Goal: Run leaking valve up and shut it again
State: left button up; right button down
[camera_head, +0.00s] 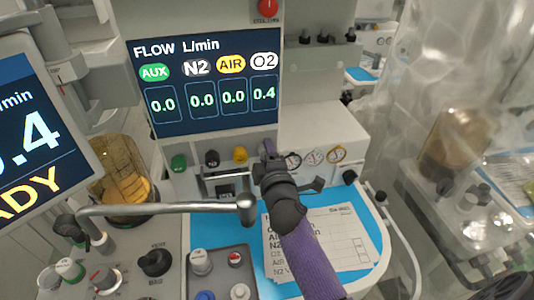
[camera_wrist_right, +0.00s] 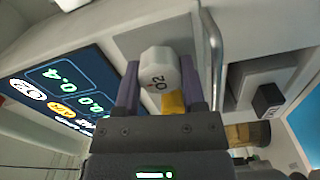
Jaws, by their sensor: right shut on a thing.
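The flow display (camera_head: 205,85) reads AUX 0.0, N2 0.0, AIR 0.0 and O2 0.4. Below it a green knob (camera_head: 179,162), a black knob (camera_head: 212,158) and a yellow knob (camera_head: 240,154) stand in a row. My right gripper (camera_head: 270,150) is at the right end of this row and hides the knob there. In the right wrist view, the white faceted O2 knob (camera_wrist_right: 160,72) sits between the two purple fingers, which are shut on it. The display (camera_wrist_right: 68,92) shows there too, with 0.4 beside O2. My left gripper is not in view.
A metal bar (camera_head: 165,208) crosses in front of the panel at the left. Round gauges (camera_head: 314,157) sit right of my gripper. A printed sheet (camera_head: 340,235) lies on the blue surface below. A large screen (camera_head: 35,130) stands at the left, near an amber canister (camera_head: 125,180).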

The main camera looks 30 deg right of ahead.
dwell(0.3)
jog(key=shift+c, duration=2.2)
grip_release()
jog(key=shift+s, duration=0.2)
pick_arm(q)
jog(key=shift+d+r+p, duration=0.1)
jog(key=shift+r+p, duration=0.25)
pick_arm(e)
jog(key=v, duration=0.9)
jog(key=shift+s, duration=0.3)
jog(key=shift+a, duration=0.1)
